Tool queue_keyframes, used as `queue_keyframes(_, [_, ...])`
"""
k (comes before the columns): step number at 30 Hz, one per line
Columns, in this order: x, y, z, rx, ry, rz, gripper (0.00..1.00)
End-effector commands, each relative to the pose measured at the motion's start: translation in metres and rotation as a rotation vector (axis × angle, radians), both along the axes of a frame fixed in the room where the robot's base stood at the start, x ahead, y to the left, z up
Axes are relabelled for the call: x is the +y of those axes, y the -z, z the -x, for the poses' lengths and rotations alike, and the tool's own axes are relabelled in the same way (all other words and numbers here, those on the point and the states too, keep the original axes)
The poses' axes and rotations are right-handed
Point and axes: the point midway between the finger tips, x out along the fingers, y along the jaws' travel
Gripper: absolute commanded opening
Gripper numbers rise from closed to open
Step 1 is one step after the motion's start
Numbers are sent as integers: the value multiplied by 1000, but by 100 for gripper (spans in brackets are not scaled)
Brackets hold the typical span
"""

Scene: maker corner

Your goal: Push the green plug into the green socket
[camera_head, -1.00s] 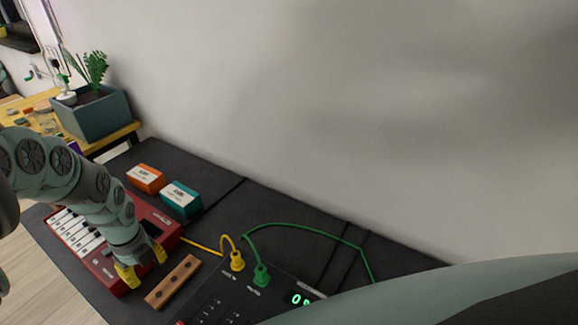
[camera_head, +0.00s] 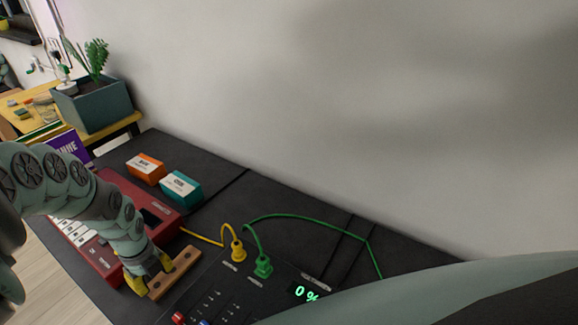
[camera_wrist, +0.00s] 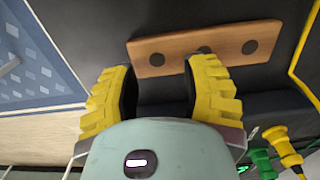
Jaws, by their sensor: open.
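The green plug (camera_head: 263,267) stands upright on the dark panel (camera_head: 228,292), with a green cable running from it to the right. The green socket is hidden beneath the plug; I cannot tell how deep the plug sits. The green plug also shows at the lower right of the wrist view (camera_wrist: 262,163). My gripper (camera_head: 150,279) is open and empty, well left of the plug, at the wooden block with dark holes (camera_head: 178,274). In the wrist view the two yellow fingers (camera_wrist: 160,92) stand apart, close to that block (camera_wrist: 178,53).
A yellow plug (camera_head: 238,250) with a yellow cable stands just left of the green one. A red keyboard box (camera_head: 108,262), an orange box (camera_head: 146,168) and a teal box (camera_head: 181,188) are on the dark bench. The wall (camera_head: 350,120) rises behind.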

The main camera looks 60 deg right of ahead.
Motion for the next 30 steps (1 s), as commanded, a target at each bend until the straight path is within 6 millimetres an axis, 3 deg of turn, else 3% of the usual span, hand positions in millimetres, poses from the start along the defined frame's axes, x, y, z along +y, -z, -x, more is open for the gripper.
queue_keyframes(8, [11, -41, -12, -1, -9, -4, 46])
queue_keyframes(26, [10, -149, -11, 1, -3, -6, 46])
queue_keyframes(30, [-13, -152, -17, -22, -51, 68, 46])
